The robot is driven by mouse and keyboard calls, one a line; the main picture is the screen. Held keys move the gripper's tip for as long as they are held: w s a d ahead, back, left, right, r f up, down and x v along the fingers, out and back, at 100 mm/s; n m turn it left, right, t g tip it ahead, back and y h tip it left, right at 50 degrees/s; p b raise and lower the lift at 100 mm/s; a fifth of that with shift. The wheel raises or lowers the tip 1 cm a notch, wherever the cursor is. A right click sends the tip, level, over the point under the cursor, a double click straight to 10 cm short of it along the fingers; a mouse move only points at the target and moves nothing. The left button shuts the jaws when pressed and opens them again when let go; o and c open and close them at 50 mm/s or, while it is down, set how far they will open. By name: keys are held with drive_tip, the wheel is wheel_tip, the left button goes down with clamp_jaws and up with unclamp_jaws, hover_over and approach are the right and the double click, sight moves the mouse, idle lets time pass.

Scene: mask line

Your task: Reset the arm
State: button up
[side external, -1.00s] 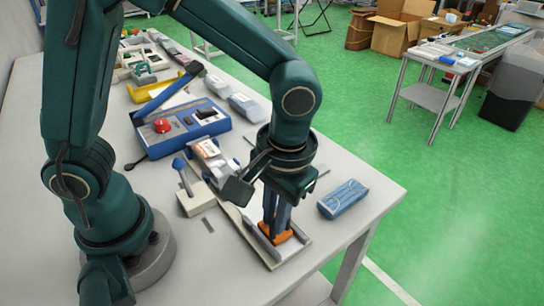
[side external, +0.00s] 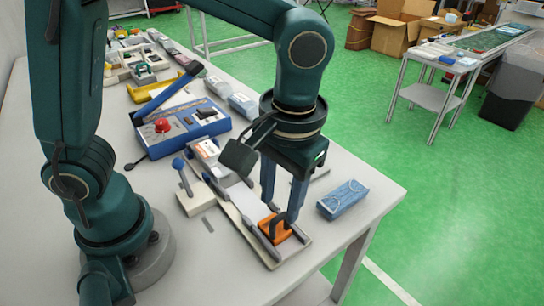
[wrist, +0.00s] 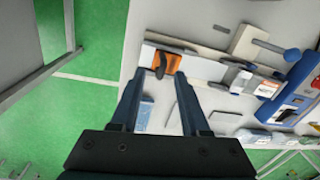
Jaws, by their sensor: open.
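My gripper (side external: 283,208) is open and empty, with its two blue fingers pointing down above the front end of the white fixture rail. The fingers also show in the wrist view (wrist: 160,85), spread apart. Near them an orange block with a dark handle (side external: 274,228) sits on the rail's front end; it also shows in the wrist view (wrist: 165,62). In the side view the right fingertip overlaps the block, and I cannot tell the exact gap.
A blue mask pack (side external: 343,198) lies right of the fixture near the table edge. A lever with a blue knob (side external: 186,178) stands left of the rail. A blue control box with a red button (side external: 180,128) is behind.

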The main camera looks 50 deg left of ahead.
drive_tip(key=shift+r, duration=0.2)
drive_tip(key=s+a+r+m+t, duration=0.1)
drive_tip(key=s+a+r+t, duration=0.1)
drive_tip(key=a, duration=0.3)
drive_tip(key=s+a+r+m+t+h, duration=0.1)
drive_tip(key=s+a+r+t, duration=0.1)
drive_tip(key=a, duration=0.3)
drive_tip(key=shift+s+r+t, duration=0.25)
drive_tip(key=shift+s+t, duration=0.3)
drive_tip(key=shift+t, duration=0.35)
